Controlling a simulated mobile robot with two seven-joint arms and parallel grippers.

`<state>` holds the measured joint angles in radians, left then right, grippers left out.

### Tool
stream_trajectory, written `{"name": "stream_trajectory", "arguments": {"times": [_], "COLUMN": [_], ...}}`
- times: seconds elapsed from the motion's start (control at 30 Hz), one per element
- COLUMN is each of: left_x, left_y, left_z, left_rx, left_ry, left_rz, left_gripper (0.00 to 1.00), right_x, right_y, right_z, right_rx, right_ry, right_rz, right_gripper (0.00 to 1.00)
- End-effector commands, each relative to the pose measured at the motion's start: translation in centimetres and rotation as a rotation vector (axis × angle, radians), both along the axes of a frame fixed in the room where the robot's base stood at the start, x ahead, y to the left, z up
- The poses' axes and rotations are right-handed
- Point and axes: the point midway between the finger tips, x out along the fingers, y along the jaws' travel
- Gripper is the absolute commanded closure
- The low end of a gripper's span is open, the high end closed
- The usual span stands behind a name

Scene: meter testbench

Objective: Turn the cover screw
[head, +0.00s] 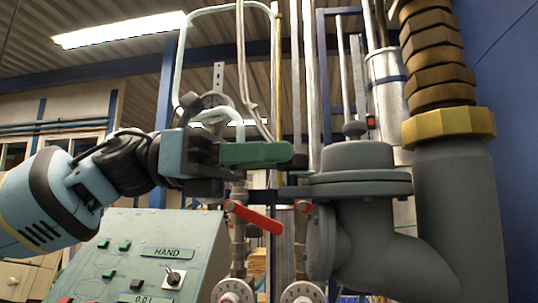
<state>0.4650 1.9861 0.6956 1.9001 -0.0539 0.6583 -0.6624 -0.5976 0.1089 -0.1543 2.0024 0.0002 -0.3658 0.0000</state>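A grey flanged housing (360,185) with a round cover stands right of centre. A small knob-like screw (354,130) sits upright on top of its cover; I cannot tell for certain that this is the cover screw. My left gripper (240,155) comes in from the left, level and pointing right, a short way left of the cover. A green bar (255,153) with a dark end extends at its front; I cannot tell whether it is held or part of the gripper. The gripper appears apart from the screw. My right gripper is out of view.
A control panel (150,240) with a key switch and green labels stands below my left arm. Red lever handles (255,218) and dials (233,292) are below the gripper. Vertical pipes rise behind. A thick grey pipe (455,200) with a brass collar (449,125) stands at right.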

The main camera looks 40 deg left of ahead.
Motion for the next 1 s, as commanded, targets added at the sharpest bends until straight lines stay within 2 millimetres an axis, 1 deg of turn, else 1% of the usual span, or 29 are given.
{"name": "stream_trajectory", "arguments": {"times": [0.03,0.13,0.17,0.33,0.6,0.97,1.0], "left_x": [-0.02,-0.02,-0.02,0.19,0.43,0.30,0.30], "left_y": [0.01,0.01,0.01,0.04,0.14,0.16,0.15], "left_z": [0.01,0.01,0.01,-0.11,-0.14,-0.01,-0.01], "left_rx": [0.000,0.000,0.000,0.000,0.000,0.000,0.000], "left_ry": [0.000,0.000,0.000,0.006,0.005,-0.001,-0.001], "left_rz": [0.000,0.000,0.000,-0.027,-0.126,-0.139,-0.139], "left_gripper": [0.78,0.91,0.92,0.92,0.92,0.92,0.64], "right_x": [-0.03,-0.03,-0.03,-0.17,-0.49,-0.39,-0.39], "right_y": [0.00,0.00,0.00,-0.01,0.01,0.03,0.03], "right_z": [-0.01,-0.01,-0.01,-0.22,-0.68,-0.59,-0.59], "right_rx": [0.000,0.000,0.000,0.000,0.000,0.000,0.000], "right_ry": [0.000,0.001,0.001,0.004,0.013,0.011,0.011], "right_rz": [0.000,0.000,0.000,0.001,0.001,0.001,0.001], "right_gripper": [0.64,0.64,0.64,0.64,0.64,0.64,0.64]}}
